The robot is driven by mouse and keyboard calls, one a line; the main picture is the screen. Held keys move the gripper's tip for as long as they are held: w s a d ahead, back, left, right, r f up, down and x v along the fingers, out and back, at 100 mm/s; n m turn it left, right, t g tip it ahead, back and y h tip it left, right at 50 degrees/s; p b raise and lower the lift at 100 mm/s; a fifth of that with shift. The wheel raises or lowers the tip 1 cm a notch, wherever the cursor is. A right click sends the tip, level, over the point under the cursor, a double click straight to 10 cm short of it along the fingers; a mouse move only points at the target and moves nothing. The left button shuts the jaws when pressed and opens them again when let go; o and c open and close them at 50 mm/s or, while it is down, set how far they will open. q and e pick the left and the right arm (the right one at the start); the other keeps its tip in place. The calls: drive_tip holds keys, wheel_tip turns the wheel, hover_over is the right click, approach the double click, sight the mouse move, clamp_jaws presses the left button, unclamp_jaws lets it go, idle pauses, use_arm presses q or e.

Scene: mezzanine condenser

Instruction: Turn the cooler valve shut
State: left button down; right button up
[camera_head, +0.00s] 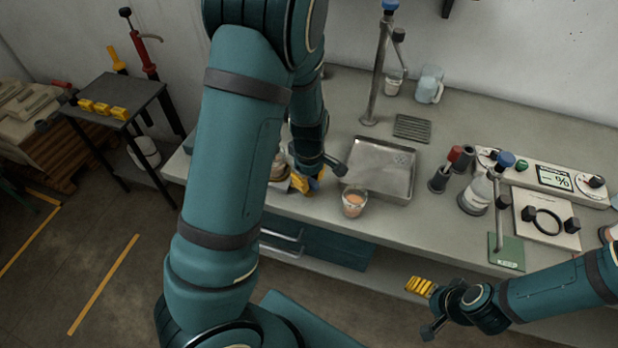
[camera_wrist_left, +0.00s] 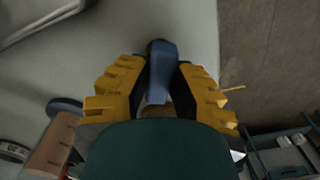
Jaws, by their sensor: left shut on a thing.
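My left gripper (camera_head: 308,182) reaches down at the front left of the bench and is largely hidden behind my own left arm in the head view. In the left wrist view its yellow jaws (camera_wrist_left: 161,95) are shut on a blue handle (camera_wrist_left: 162,65), which appears to be the cooler valve's. The handle lies lengthwise between the jaws. The valve's body is hidden by the gripper and arm. My right gripper (camera_head: 425,300) hangs in front of the bench at the lower right, clear of objects. Its finger opening is not clear.
A bottle (camera_head: 476,194) and a meter panel (camera_head: 540,177) stand farther right. A side table (camera_head: 112,92) is left.

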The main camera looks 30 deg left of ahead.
use_arm(q)
drive_tip(key=m, duration=0.3)
drive_tip(key=shift+p, duration=0.35)
drive_tip(key=m, duration=0.6)
drive_tip(key=shift+f+m, duration=0.1)
drive_tip(key=shift+m, duration=1.7)
drive_tip(key=c, duration=0.8)
unclamp_jaws()
